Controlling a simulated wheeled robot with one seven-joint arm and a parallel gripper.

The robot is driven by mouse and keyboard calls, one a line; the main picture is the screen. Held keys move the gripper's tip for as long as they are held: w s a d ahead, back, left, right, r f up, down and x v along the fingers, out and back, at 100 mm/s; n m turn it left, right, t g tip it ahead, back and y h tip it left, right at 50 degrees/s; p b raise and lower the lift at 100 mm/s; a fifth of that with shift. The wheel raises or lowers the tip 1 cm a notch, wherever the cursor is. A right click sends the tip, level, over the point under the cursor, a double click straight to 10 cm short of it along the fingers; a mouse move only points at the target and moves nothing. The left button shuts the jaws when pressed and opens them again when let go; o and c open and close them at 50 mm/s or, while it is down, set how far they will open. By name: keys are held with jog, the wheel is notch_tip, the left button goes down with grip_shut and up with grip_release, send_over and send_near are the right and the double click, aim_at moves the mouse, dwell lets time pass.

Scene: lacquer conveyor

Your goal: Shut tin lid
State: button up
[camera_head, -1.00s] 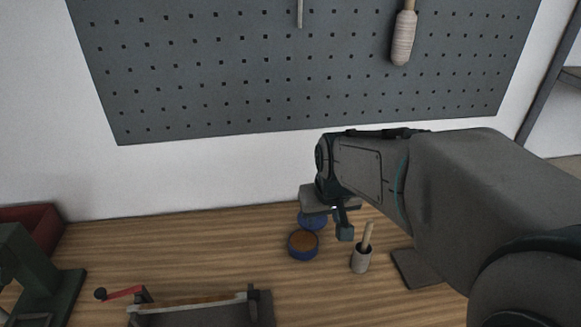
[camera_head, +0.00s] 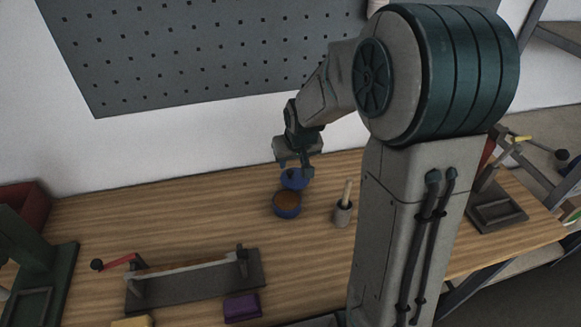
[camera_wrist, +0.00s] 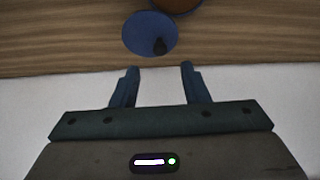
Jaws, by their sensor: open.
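The tin (camera_head: 287,205) is a round blue pot with brown contents, standing uncovered on the wooden bench near the wall. Its blue lid (camera_head: 294,178) is just behind it, raised at the tin's rear edge and partly hidden by my gripper. In the wrist view the lid (camera_wrist: 149,33) is a blue disc with a dark knob, and the tin (camera_wrist: 177,4) is cut off by the top edge. My gripper (camera_head: 308,172) is over the lid's far side. In the wrist view its fingers (camera_wrist: 159,70) are apart with nothing between them, short of the lid.
A grey cup with a wooden-handled tool (camera_head: 342,212) stands right of the tin. A bench fixture with a red crank (camera_head: 190,278) and a purple block (camera_head: 241,306) lie in front. The wall with its pegboard (camera_head: 200,50) is close behind.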

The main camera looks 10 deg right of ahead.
aim_at(290, 171)
jog(key=shift+x, duration=3.1)
grip_shut()
